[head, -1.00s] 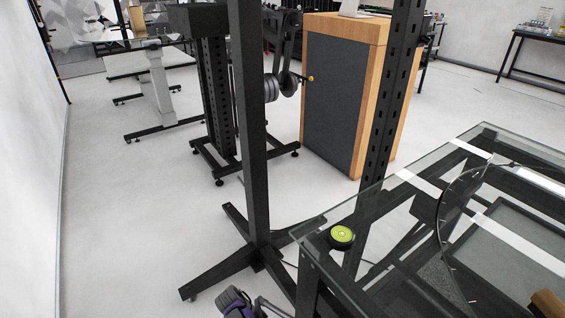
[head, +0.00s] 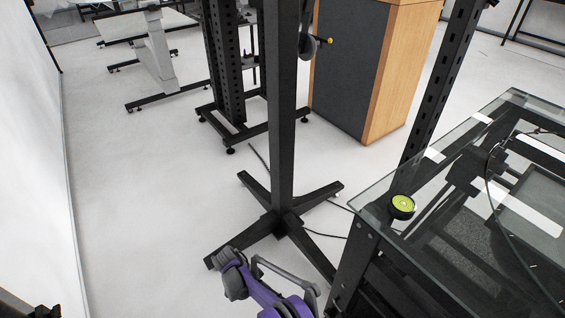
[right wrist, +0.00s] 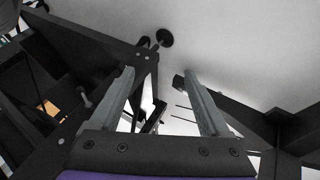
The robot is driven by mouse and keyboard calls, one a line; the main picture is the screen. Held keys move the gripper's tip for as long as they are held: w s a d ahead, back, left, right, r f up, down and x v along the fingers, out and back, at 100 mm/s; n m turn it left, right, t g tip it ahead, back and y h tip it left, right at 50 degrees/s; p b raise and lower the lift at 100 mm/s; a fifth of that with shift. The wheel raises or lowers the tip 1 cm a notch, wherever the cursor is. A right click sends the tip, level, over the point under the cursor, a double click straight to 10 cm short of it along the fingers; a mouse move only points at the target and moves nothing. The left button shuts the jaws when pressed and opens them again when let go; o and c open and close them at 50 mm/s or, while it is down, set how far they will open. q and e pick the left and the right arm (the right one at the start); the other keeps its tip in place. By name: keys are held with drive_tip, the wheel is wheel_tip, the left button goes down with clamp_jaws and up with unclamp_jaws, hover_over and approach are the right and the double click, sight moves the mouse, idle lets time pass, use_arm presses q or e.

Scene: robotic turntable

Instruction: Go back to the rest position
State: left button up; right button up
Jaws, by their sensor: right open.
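My right gripper (right wrist: 158,73) is open in the right wrist view, its two grey fingers apart with nothing between them. Pale floor and dark metal beams show beyond the fingers. A purple and grey part of my arm (head: 262,290) shows at the bottom of the head view, in front of the dark stand's foot. Its fingertips cannot be made out there. My left gripper is not seen in either view.
A glass-topped table (head: 455,150) with a black frame fills the right side. A lime-green and black disc (head: 402,206) lies near its corner. A black post on a cross foot (head: 283,150) stands close ahead. A wood-sided cabinet (head: 345,70) is behind. Floor at left is clear.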

drive_tip(key=d+r+n+t+y, duration=0.1)
drive_tip(key=d+r+n, duration=0.1)
drive_tip(key=d+r, duration=0.45)
drive_tip(key=s+d+r+n+y, duration=0.1)
drive_tip(key=d+r+n+y, duration=0.15)
drive_tip(key=r, duration=0.75)
drive_tip(key=d+r+n+t+y, duration=0.1)
drive_tip(key=d+r, duration=0.4)
drive_tip(key=r, duration=0.4)
drive_tip(key=s+d+r+n+t+y, duration=0.1)
drive_tip(key=s+d+r, duration=0.25)
drive_tip(key=s, duration=0.25)
drive_tip(key=s+d+r+n+t+y, duration=0.1)
drive_tip(key=s+d+r+n, duration=0.1)
drive_tip(key=s+r, duration=0.3)
drive_tip(key=s+d+f+n+t, duration=0.2)
drive_tip(key=s+d, duration=0.1)
drive_tip(key=s, duration=0.9)
use_arm(q)
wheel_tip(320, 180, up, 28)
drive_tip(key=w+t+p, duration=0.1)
drive_tip(key=p, duration=2.3)
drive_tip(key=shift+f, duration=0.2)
use_arm(e)
wheel_tip(320, 180, up, 27)
drive_tip(key=w+t, duration=0.1)
drive_tip(key=shift+a+r+y, duration=0.2)
drive_tip(key=shift+y, duration=0.15)
